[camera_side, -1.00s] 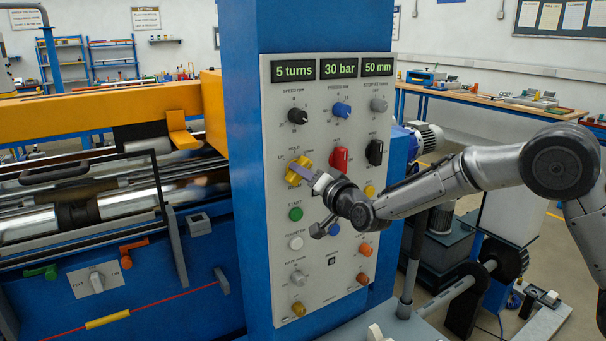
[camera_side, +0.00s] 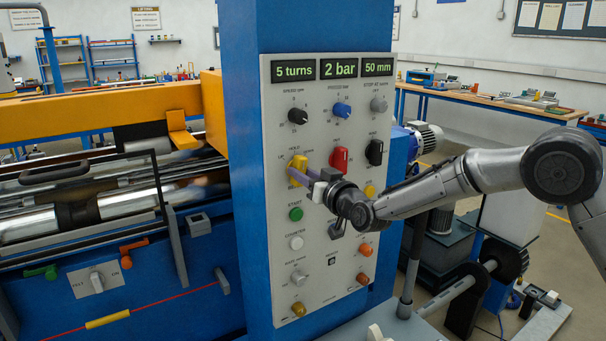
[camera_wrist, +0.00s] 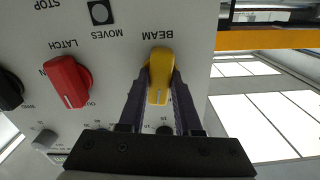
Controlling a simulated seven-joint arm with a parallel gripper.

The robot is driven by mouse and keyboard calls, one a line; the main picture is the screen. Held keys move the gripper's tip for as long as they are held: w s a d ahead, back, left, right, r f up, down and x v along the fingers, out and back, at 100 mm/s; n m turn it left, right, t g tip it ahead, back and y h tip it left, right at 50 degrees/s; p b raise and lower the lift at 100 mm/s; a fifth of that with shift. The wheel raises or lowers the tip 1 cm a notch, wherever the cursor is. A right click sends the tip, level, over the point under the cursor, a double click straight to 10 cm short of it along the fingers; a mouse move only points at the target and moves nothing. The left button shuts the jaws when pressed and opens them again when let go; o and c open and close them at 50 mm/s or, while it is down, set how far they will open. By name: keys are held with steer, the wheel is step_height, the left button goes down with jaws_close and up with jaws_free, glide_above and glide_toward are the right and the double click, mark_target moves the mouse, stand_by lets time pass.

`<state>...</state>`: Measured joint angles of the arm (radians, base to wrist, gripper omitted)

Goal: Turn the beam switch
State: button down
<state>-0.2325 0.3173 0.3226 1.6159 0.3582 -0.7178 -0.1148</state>
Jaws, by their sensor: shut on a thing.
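The beam switch (camera_side: 297,165) is a yellow knob on the light grey control panel, below the black speed knob. Its handle now stands close to upright, towards the HOLD mark. My gripper (camera_side: 303,174) reaches it from the right and is shut on it. In the wrist view the yellow beam switch (camera_wrist: 159,65) sits under the printed word BEAM, its white mark pointing down the picture. The two dark fingers of my gripper (camera_wrist: 159,88) press along both its sides. The fingers hide part of the nearby printing.
A red latch knob (camera_side: 339,159) and a black knob (camera_side: 375,152) are right of the switch. The green start button (camera_side: 296,214) is below it. Displays (camera_side: 339,68) above read 5 turns, 2 bar and 50 mm. Open air lies in front of the panel.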

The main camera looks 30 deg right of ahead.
steer(key=shift+n, duration=0.8)
steer(key=c, duration=0.6)
jaws_free()
steer(key=s, duration=1.3)
steer(key=shift+s, duration=0.4)
steer(key=shift+d, duration=0.1)
